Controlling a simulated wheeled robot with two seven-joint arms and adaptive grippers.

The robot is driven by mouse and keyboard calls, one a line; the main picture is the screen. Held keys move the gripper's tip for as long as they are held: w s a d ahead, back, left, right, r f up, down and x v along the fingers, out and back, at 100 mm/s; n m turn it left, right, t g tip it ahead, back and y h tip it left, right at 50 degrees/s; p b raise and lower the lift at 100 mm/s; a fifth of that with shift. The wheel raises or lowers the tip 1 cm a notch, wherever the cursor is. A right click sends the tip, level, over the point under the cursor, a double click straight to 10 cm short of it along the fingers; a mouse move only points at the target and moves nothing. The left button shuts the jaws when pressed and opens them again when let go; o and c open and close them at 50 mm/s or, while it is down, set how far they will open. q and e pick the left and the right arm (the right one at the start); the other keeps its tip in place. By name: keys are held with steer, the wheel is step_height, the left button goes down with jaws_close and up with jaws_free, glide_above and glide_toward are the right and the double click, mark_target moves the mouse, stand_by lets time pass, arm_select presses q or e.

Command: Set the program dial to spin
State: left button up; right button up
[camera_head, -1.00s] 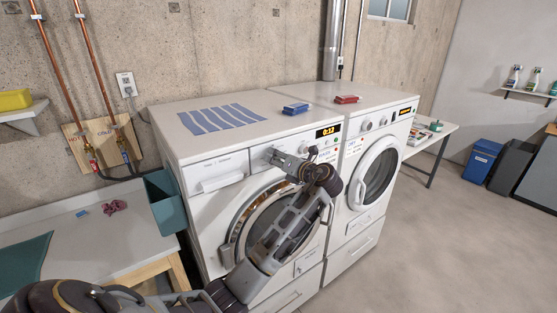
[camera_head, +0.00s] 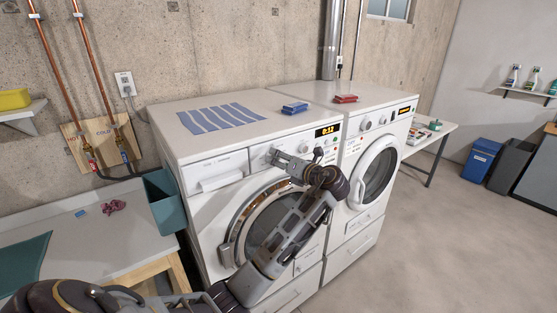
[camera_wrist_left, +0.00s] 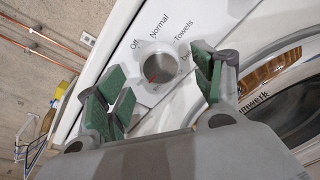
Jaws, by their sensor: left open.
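The white washer (camera_head: 215,172) on the left has its control panel at the top front. Its round grey program dial (camera_wrist_left: 159,69) shows in the left wrist view, with a small red mark on its face. The printed words Off, Normal and Towels stand around it; another label is partly hidden by a finger. My left gripper (camera_head: 284,158) is at the panel and hides the dial in the head view. In the left wrist view the open green-padded fingers (camera_wrist_left: 164,90) stand on either side of the dial; I cannot tell whether they touch it. My right gripper is out of view.
A second white machine (camera_head: 372,148) stands close on the right. A blue box (camera_head: 295,108) and a red box (camera_head: 345,99) lie on top. A teal bin (camera_head: 164,200) hangs at the left side.

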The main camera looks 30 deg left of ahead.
arm_select(q)
steer(key=v, duration=0.9)
steer(key=shift+d, duration=0.2)
steer(key=shift+s+n, duration=0.1)
steer(key=shift+n, duration=0.2)
